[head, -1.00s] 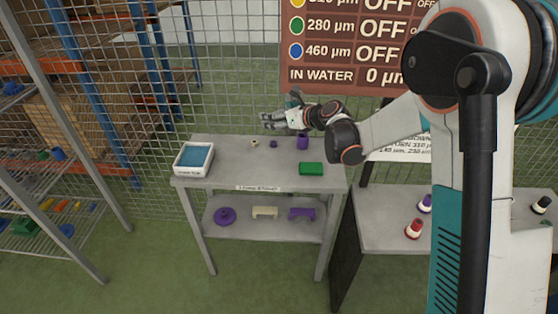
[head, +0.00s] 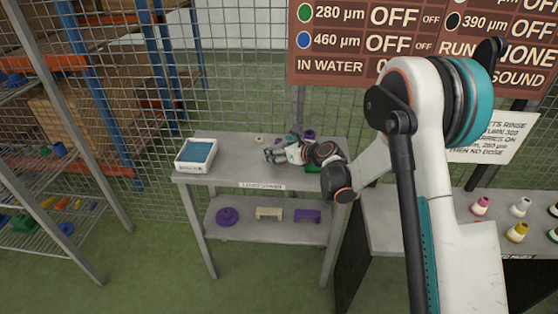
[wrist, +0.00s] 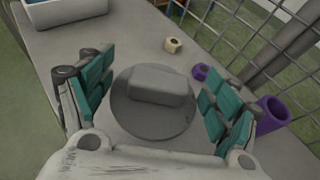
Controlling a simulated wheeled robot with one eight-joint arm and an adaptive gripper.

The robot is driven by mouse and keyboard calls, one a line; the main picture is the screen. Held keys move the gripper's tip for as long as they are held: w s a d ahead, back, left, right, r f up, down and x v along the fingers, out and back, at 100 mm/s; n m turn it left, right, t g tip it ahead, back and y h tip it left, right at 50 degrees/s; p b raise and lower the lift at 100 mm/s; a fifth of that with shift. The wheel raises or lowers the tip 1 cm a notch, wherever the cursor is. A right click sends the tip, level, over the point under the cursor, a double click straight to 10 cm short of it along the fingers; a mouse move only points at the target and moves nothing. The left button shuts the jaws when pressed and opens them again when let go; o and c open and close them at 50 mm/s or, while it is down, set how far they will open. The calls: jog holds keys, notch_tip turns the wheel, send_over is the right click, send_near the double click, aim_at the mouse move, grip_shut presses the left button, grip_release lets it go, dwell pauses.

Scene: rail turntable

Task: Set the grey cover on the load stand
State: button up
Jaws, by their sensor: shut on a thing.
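The grey cover (wrist: 153,100), a round disc with a raised block-shaped grip, lies between the teal-padded fingers of my gripper (wrist: 160,92) in the wrist view. My gripper is shut on it. In the head view my gripper (head: 272,155) is low over the top of the load stand (head: 235,176), near the middle. The cover cannot be made out there. Whether it touches the stand top or hangs just above it cannot be told.
A white tray with a blue inside (head: 196,154) stands at the stand's left end. A beige ring (wrist: 173,45), a small purple piece (wrist: 200,71) and a purple cup (wrist: 272,113) stand towards the back. A green block (head: 312,169) is partly behind my arm. Wire fence rises behind.

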jog(key=shift+f+b, duration=0.8)
jog(key=shift+f, duration=1.3)
jog(key=shift+f, duration=0.15)
jog(key=o, duration=1.4)
jog(key=shift+c, duration=0.2)
